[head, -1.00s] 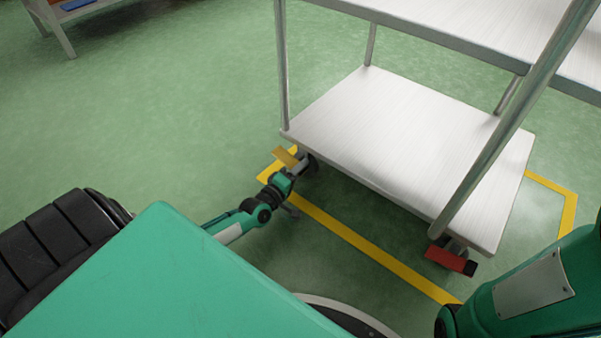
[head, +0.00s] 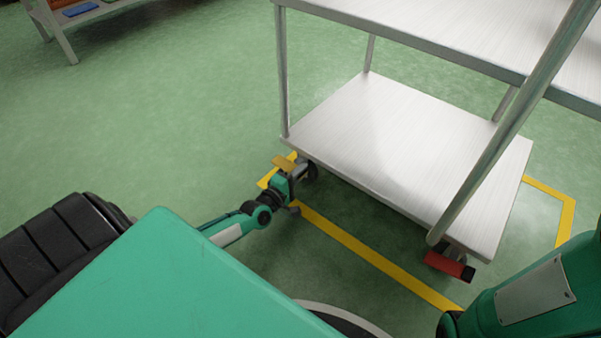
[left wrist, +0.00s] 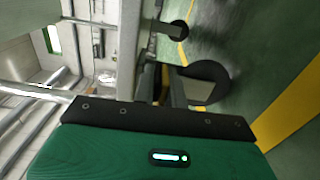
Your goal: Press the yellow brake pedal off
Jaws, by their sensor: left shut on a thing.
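The yellow brake pedal (head: 284,162) sticks out at the near left caster (head: 310,171) of a metal trolley (head: 390,135). My left gripper (head: 287,181) is low by the floor at that caster, right against the pedal. In the left wrist view the two dark fingers (left wrist: 163,87) point at the caster wheel (left wrist: 207,80), with a thin yellowish strip between them. The gripper is shut on the pedal, whose held part is mostly hidden. My right gripper is not in view.
A red pedal (head: 447,264) sits at the trolley's near right caster. Yellow floor tape (head: 370,262) runs under and around the trolley. A rack (head: 75,18) stands at the far left. The green floor to the left of the trolley is clear.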

